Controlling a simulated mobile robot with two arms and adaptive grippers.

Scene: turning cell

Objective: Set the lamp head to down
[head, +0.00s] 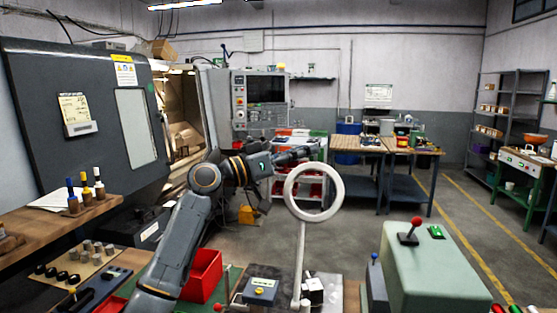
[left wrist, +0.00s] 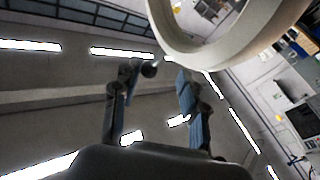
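The lamp head is a white ring (head: 340,192) on a thin pale post (head: 301,258) that rises from the bench in front of me. The ring stands upright with its opening facing me. My left gripper (head: 303,154) is just beyond the ring's upper left edge. In the left wrist view the ring (left wrist: 222,57) shows large at the top, beside the fingers. The two fingers (left wrist: 158,95) are spread apart with nothing between them. I cannot tell whether a finger touches the ring. My right gripper is in neither view.
A green box with a red-knobbed lever (head: 410,235) stands right of the lamp. A red bin (head: 204,274) and a dark control box (head: 261,289) are left of the post. A wooden shelf (head: 60,225) is at the left. Open floor lies behind.

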